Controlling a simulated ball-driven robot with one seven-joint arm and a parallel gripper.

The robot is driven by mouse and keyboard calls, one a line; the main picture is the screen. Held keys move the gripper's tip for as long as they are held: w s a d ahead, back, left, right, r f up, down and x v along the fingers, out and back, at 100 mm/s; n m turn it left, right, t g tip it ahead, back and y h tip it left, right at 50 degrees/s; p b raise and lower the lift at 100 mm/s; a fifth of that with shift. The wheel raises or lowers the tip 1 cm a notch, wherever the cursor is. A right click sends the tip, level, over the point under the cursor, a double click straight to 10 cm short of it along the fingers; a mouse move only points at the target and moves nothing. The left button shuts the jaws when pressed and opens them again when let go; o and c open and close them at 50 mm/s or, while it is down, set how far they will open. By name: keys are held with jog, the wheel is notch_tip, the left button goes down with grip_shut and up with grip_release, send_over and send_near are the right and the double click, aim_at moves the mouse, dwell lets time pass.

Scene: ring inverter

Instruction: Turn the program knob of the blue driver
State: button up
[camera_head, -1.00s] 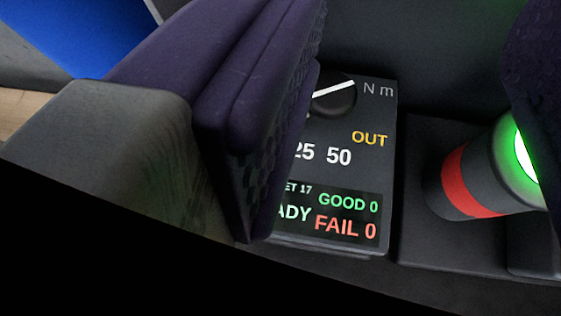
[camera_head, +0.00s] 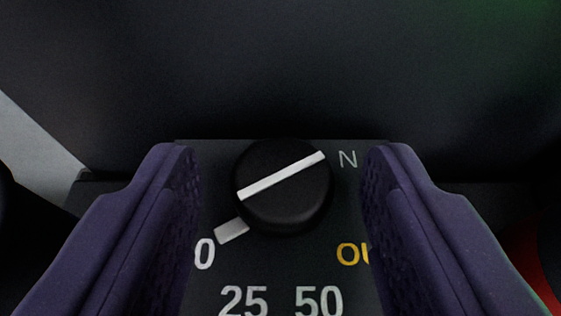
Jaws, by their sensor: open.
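The program knob (camera_head: 285,207) is a round black dial with a white bar across its top. The bar slants from lower left to upper right. The knob stands on a dark panel (camera_head: 290,262) marked with white numbers 0, 25 and 50 and a partly hidden yellow label. A short grey mark lies at the knob's lower left, near the 0. My gripper (camera_head: 281,190) is open, one purple padded finger on each side of the knob. Gaps show between the knob and both fingers. No blue part of the driver is in view.
A dark wall or housing (camera_head: 280,70) fills the space behind the panel. A light grey strip (camera_head: 38,138) shows at the left. A red part (camera_head: 530,262) is partly hidden behind the right finger.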

jog(key=shift+c, duration=0.3)
jog(key=c, duration=0.9)
jog(key=shift+d, duration=0.15)
jog(key=n+y, duration=0.2)
jog(key=y, duration=0.1)
jog(key=shift+d+r+n+p, duration=0.1)
jog(key=shift+d+n+p, duration=0.2)
jog(key=shift+p, duration=0.05)
jog(key=shift+w+d+n+g+y+p, duration=0.15)
jog(key=shift+n+g+y+p, duration=0.75)
jog(key=shift+n+y, duration=1)
